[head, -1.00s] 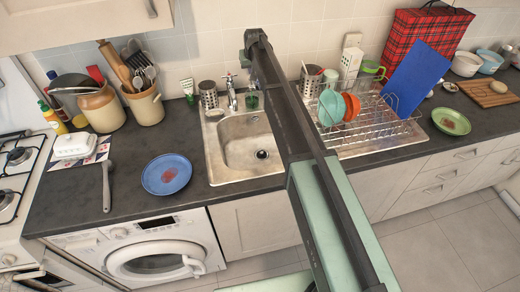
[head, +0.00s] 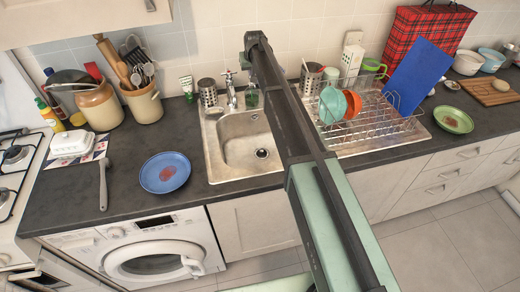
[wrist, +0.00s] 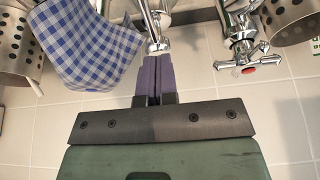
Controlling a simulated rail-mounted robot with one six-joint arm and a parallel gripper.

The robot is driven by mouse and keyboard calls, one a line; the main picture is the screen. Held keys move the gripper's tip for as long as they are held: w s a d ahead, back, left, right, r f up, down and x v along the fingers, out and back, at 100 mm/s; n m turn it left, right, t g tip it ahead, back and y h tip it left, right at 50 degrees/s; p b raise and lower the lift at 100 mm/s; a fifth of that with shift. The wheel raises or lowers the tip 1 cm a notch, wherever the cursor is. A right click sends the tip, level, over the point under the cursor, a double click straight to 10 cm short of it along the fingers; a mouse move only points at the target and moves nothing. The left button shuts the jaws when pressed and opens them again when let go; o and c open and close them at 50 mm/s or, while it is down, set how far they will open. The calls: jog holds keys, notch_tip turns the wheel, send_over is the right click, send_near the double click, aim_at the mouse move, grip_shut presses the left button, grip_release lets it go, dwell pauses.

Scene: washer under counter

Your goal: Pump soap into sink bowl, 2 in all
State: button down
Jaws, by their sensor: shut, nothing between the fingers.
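The sink bowl (head: 248,150) is an empty-looking metal basin set in the dark counter. A small green soap dispenser (head: 251,100) stands behind it, just right of the tap (head: 231,88) and partly beside my arm. My gripper (wrist: 152,60) shows in the wrist view with its two purple fingers together and nothing between them. The fingertips are at the round end of a chrome part (wrist: 157,43), which looks like the dispenser's pump top; I cannot tell whether they touch. My arm hides the gripper in the head view.
In the wrist view, a blue checked cloth (wrist: 88,45) and a cross-shaped tap handle (wrist: 243,62) flank the fingers. Perforated holders (head: 208,93) stand near the tap. A dish rack (head: 375,118) is right of the sink, a blue plate (head: 165,172) left. The tiled wall is close behind.

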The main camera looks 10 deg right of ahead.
jog(key=shift+f+b, duration=0.3)
jog(key=shift+f, duration=0.1)
notch_tip(320, 180, up, 3)
jog(key=p, duration=0.3)
jog(key=shift+r, duration=0.1)
jog(key=shift+f, duration=0.25)
dwell(0.4)
jog(key=shift+f+b, duration=1.45)
jog(key=shift+b, duration=0.1)
jog(key=shift+r+p, duration=1.6)
